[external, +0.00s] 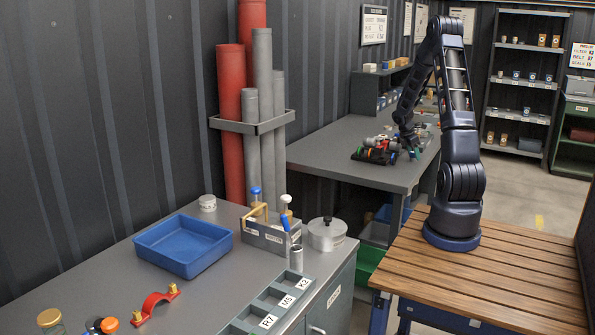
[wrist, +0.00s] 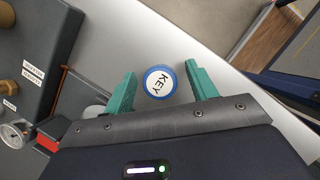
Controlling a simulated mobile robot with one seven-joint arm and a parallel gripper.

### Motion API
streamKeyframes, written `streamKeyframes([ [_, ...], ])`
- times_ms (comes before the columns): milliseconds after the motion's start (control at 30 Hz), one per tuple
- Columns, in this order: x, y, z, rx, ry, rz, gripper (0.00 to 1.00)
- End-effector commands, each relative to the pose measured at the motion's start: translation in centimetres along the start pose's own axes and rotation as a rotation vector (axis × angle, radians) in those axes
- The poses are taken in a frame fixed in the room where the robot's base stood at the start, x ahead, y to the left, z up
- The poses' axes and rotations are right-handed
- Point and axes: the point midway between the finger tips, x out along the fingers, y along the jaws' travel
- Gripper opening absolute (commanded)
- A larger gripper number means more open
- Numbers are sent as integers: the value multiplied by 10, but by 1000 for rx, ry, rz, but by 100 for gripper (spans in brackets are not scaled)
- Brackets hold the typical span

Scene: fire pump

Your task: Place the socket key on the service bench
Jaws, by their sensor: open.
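The socket key (wrist: 160,82) shows in the wrist view as a round blue top with a white disc marked KEY; its lower part is hidden below. The teal fingers of my gripper (wrist: 161,74) are open, one on each side of it, with gaps showing. In the external view my gripper (external: 414,153) is low over the right edge of the far grey bench (external: 375,174); the key cannot be made out there. A second grey bench (external: 120,285) stands in front.
On the near bench are a blue tray (external: 183,246), a grey caddy (external: 268,237), a round lidded tin (external: 327,234) and a labelled slotted rack (external: 270,305). Dark parts (external: 375,153) lie left of my gripper. A pressure gauge (wrist: 15,134) shows in the wrist view.

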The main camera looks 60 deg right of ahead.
Motion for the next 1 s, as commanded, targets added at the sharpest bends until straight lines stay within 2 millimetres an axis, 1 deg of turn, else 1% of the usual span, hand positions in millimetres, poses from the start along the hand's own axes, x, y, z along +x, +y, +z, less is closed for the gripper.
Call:
streamKeyframes([
  [167, -24, 1, 0, 0, -1, 4, 57],
  [400, -72, 1, 0, -1, -1, 4, 57],
  [600, -102, 0, 0, 0, 0, 3, 57],
  [700, -112, 0, 0, 0, 0, 2, 57],
  [800, -117, 0, 0, 0, 0, 1, 57],
  [1000, -121, 0, -1, 1, 0, 3, 57],
])
